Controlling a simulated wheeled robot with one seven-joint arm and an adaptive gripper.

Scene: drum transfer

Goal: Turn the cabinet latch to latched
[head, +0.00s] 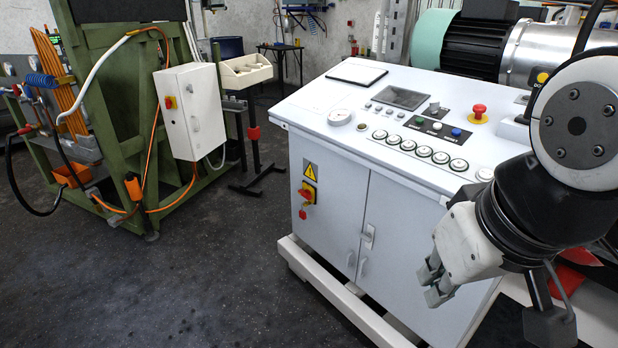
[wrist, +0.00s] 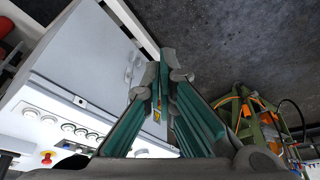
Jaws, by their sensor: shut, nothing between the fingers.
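The white cabinet (head: 335,215) has two front doors. A small metal latch (head: 369,236) sits on the right door near the seam; its plate looks upright, but its turn position is too small to tell. The latch area also shows in the wrist view (wrist: 129,74), left of the fingers. Two small handles (head: 362,267) are below the latch. My gripper (head: 432,284) is shut and empty, in front of the right door, right of and lower than the latch in the head view, apart from it. In the wrist view its fingertips (wrist: 163,72) meet.
The sloped console top carries gauges, buttons and a red emergency stop (head: 478,113). A red-yellow switch (head: 307,193) is on the left door. A pale base rail (head: 340,296) runs along the cabinet's foot. A green frame (head: 120,120) stands left. The floor between is clear.

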